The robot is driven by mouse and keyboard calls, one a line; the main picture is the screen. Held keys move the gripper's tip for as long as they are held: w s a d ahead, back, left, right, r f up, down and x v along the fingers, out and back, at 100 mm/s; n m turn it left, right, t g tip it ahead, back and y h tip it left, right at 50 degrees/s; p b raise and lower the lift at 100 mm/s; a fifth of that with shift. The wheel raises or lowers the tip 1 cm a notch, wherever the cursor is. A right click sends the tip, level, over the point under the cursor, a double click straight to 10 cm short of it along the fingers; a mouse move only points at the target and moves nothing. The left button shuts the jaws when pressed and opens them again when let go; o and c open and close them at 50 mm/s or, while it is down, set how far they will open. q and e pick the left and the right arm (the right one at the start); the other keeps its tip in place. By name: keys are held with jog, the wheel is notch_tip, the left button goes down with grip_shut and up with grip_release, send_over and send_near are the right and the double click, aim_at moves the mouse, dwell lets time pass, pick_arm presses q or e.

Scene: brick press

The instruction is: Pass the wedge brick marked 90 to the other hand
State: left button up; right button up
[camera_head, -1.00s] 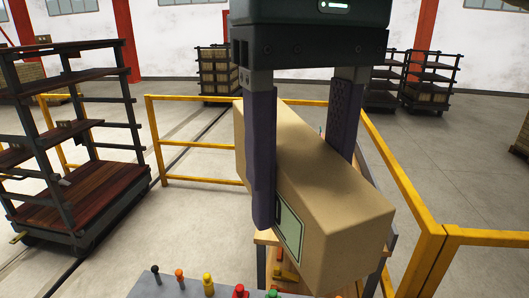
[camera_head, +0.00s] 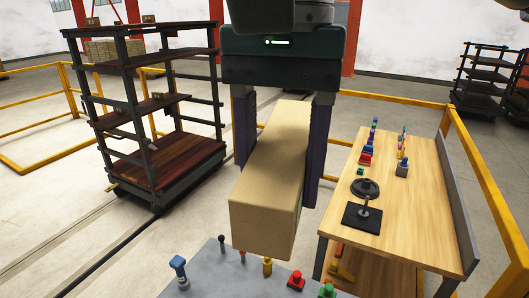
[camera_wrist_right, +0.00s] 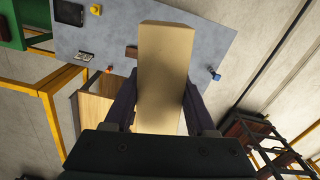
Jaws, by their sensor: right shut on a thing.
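A long tan brick (camera_head: 268,180) hangs in the middle of the head view. My right gripper (camera_head: 278,165) comes down from above with one purple finger on each side of the brick and is shut on it. The brick also shows in the right wrist view (camera_wrist_right: 165,75), between the two fingers of my right gripper (camera_wrist_right: 158,100). No 90 mark can be read on the faces I see. My left gripper is in neither view.
A grey panel (camera_head: 215,275) with coloured knobs and buttons lies below the brick. A wooden workbench (camera_head: 420,200) with small tools stands at the right. A dark shelf rack (camera_head: 165,160) stands at the left. Yellow railings (camera_head: 480,170) run around the area.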

jog(key=shift+d+m, duration=0.3)
jog(key=shift+d, duration=0.05)
jog(key=d, duration=0.6)
jog(key=s+a+r+n, duration=0.3)
jog(key=r+n, duration=0.3)
jog(key=n, duration=0.1)
jog(key=s+a+r+n, duration=0.3)
jog(key=s+r+n, duration=0.1)
jog(key=r+n, duration=0.2)
jog(key=w+a+f+n, duration=0.1)
jog(key=n, duration=0.1)
jog(key=w+a+f+n, duration=0.1)
jog(key=f+n, duration=0.1)
jog(key=shift+w+a+f, duration=0.1)
jog(key=shift+w+a, duration=0.1)
jog(key=shift+w, duration=0.05)
jog(key=n, duration=0.1)
jog(key=d+n, duration=0.1)
jog(key=n, duration=0.1)
jog(key=d+n, duration=0.1)
jog(key=shift+s+d+n, duration=0.25)
jog(key=shift+s+n, duration=0.05)
jog(key=shift+n, duration=0.1)
jog(key=shift+d+f, duration=0.1)
